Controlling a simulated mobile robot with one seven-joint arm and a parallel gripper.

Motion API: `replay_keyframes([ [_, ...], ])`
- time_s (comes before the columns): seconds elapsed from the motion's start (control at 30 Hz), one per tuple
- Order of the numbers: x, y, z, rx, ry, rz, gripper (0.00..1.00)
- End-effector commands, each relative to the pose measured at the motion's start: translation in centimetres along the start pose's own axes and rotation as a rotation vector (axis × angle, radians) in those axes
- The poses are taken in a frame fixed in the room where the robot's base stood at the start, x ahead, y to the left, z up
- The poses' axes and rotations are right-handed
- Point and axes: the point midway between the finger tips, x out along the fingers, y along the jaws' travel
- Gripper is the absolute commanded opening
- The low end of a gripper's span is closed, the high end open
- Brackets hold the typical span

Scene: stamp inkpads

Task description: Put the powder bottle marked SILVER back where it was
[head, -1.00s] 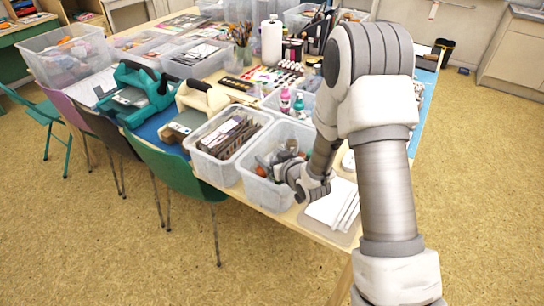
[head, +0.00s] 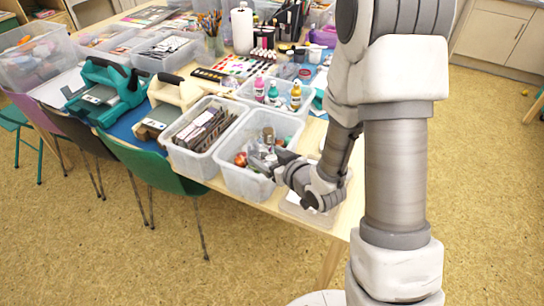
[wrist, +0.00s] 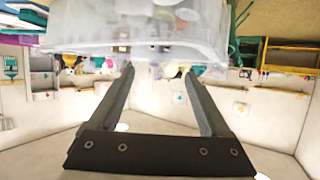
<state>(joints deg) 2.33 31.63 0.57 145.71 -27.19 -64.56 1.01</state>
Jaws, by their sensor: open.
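Small bottles stand in a clear bin behind the front bins in the head view: a pink one (head: 259,89), a teal one (head: 273,93) and a gold one (head: 295,96). Their labels are too small to read, so I cannot tell which bottle is marked SILVER. My gripper (head: 278,160) is at the right side of the front clear bin (head: 240,180), which holds mixed items. In the wrist view my gripper (wrist: 160,70) has its two fingers wide apart, with nothing clearly held between them. A clear plastic container (wrist: 90,38) fills the top of that view.
A bin of dark flat pieces (head: 185,160) stands left of the front bin. A teal machine (head: 105,92) and a cream machine (head: 172,100) are further left. A green chair (head: 155,170) stands at the table's edge. Open floor (head: 110,265) lies in front.

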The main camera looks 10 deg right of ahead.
Motion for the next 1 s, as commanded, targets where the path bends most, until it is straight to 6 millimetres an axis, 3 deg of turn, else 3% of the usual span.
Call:
replay_keyframes([
  [0.27,-1.7,2.1,-2.5,-0.038,-0.082,0.084,0.81],
  [0.47,-5.1,4.5,-5.4,-0.042,-0.209,0.202,0.81],
  [0.73,-12.0,5.4,-8.4,0.032,-0.367,0.326,0.81],
  [1.0,-20.4,3.1,-9.9,0.155,-0.508,0.377,0.81],
])
